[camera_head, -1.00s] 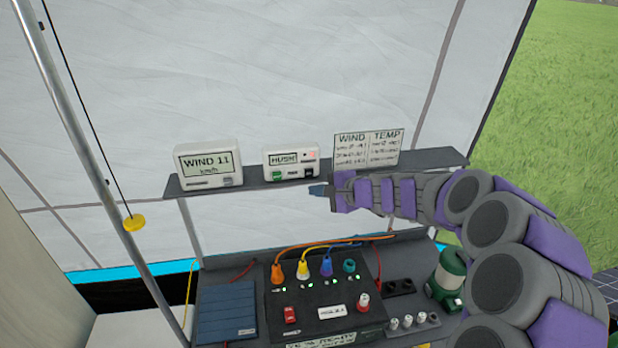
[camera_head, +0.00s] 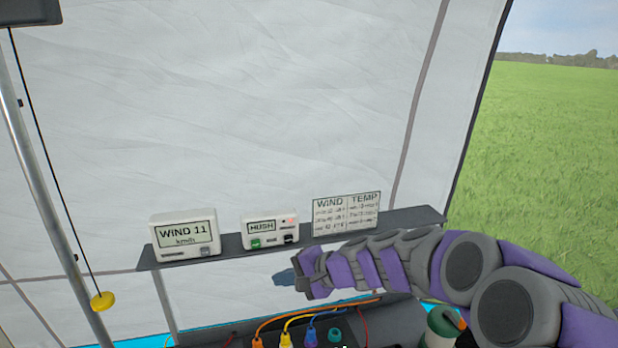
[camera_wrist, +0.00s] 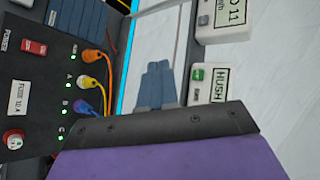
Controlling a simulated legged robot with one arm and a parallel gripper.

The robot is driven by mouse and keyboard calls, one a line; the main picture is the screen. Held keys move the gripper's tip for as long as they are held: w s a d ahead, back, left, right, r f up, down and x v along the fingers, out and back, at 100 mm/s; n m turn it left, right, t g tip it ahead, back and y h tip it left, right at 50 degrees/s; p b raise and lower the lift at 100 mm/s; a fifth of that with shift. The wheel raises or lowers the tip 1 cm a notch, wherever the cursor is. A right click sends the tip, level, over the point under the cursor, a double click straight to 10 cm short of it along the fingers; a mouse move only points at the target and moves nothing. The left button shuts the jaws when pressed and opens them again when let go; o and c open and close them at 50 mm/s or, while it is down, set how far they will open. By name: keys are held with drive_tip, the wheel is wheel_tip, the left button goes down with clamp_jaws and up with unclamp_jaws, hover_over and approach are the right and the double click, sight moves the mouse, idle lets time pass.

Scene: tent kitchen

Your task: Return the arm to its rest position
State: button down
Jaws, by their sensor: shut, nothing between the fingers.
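My arm (camera_head: 455,262) reaches in from the right in the head view, purple and grey. My gripper (camera_head: 284,277) is at its left end, just below the shelf and under the HUSH box. In the wrist view, the two blue-grey fingers of my gripper (camera_wrist: 155,84) lie side by side with nothing between them. They point toward the pale tent wall, and nothing is held.
A shelf (camera_head: 410,222) carries a WIND 11 display (camera_head: 185,234), a HUSH box (camera_head: 270,230) and a WIND/TEMP chart (camera_head: 346,214). Below is a black power box (camera_wrist: 40,75) with coloured plugs. A yellow pull knob (camera_head: 103,301) hangs at left. A green lantern (camera_head: 441,325) stands under my arm.

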drive_tip(key=s+d+f+n+g+h, duration=0.1)
drive_tip(key=s+d+n+g+h, duration=0.15)
drive_tip(key=s, duration=0.55)
drive_tip(key=s+d+f+n+g+h, duration=0.1)
drive_tip(key=s+d+n, duration=0.15)
drive_tip(key=s, duration=0.65)
drive_tip(key=s+d+f+n+g+h, duration=0.1)
drive_tip(key=s+d+f+h, duration=0.15)
drive_tip(key=s, duration=0.55)
drive_tip(key=s+d+f+g+h, duration=0.1)
drive_tip(key=s+d+h, duration=0.3)
drive_tip(key=s+d, duration=0.9)
drive_tip(key=shift+s+f+n+g+h, duration=0.35)
drive_tip(key=shift+s+n+g+h, duration=0.05)
drive_tip(key=shift+g, duration=0.05)
drive_tip(key=shift+d, duration=0.15)
